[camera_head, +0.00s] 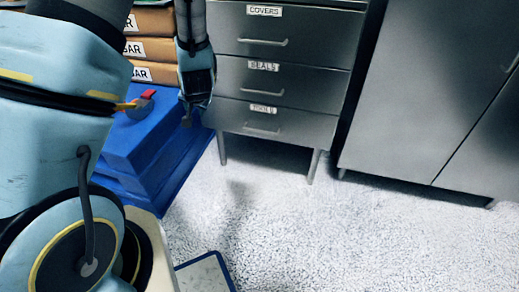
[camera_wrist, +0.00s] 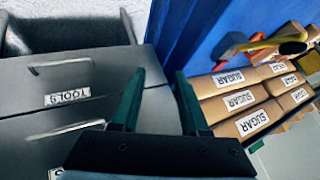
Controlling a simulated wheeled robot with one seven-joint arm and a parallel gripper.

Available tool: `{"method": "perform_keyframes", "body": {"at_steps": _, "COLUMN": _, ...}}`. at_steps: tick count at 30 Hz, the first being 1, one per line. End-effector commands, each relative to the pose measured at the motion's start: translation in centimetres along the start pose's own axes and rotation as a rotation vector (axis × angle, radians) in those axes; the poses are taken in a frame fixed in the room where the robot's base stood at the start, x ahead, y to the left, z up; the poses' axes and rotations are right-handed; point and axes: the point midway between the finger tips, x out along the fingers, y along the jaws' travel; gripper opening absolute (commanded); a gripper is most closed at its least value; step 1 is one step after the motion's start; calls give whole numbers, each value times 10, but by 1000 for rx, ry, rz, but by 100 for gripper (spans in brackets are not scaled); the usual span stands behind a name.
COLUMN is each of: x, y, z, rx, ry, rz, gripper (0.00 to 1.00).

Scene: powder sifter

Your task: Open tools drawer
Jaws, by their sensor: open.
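The tools drawer (camera_head: 290,128) is the lowest of the grey cabinet's labelled drawers in the head view and looks shut. Its bar handle (camera_head: 262,131) sits below a small, faint TOOLS label (camera_head: 263,109). The wrist view shows the cabinet upside down, with the TOOLS label (camera_wrist: 67,97) and the handle (camera_wrist: 60,64) at the left. My gripper (camera_head: 187,118) points down at the cabinet's left edge in the head view. In the wrist view my gripper (camera_wrist: 156,78) is open, with nothing between its fingers, to the right of the handle and apart from it.
The seals drawer (camera_head: 300,87) and covers drawer (camera_head: 300,30) above look shut. A tall grey cabinet (camera_head: 420,90) stands right. The floor (camera_head: 320,225) in front is clear.

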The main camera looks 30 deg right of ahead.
Motion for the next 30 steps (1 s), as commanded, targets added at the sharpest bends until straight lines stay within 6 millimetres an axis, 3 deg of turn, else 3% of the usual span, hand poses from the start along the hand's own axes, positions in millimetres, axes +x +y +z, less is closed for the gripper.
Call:
{"method": "perform_keyframes", "body": {"at_steps": 1, "x": 38, "y": 32, "z": 14, "rx": 74, "ry": 41, "rz": -38, "gripper": 45}}
{"method": "perform_keyframes", "body": {"at_steps": 3, "x": 66, "y": 57, "z": 16, "rx": 166, "ry": 106, "rz": -105, "gripper": 45}}
{"method": "perform_keyframes", "body": {"at_steps": 9, "x": 126, "y": 133, "z": 20, "rx": 445, "ry": 320, "rz": -322, "gripper": 45}}
{"method": "perform_keyframes", "body": {"at_steps": 12, "x": 143, "y": 175, "z": 23, "rx": 582, "ry": 442, "rz": -442, "gripper": 45}}
{"method": "perform_keyframes", "body": {"at_steps": 18, "x": 147, "y": 247, "z": 29, "rx": 788, "ry": 665, "rz": -655, "gripper": 45}}
{"method": "perform_keyframes", "body": {"at_steps": 21, "x": 142, "y": 270, "z": 32, "rx": 843, "ry": 741, "rz": -727, "gripper": 45}}
{"method": "perform_keyframes", "body": {"at_steps": 25, "x": 137, "y": 284, "z": 33, "rx": 876, "ry": 793, "rz": -778, "gripper": 45}}
{"method": "perform_keyframes", "body": {"at_steps": 30, "x": 141, "y": 282, "z": 21, "rx": 880, "ry": 803, "rz": -791, "gripper": 45}}
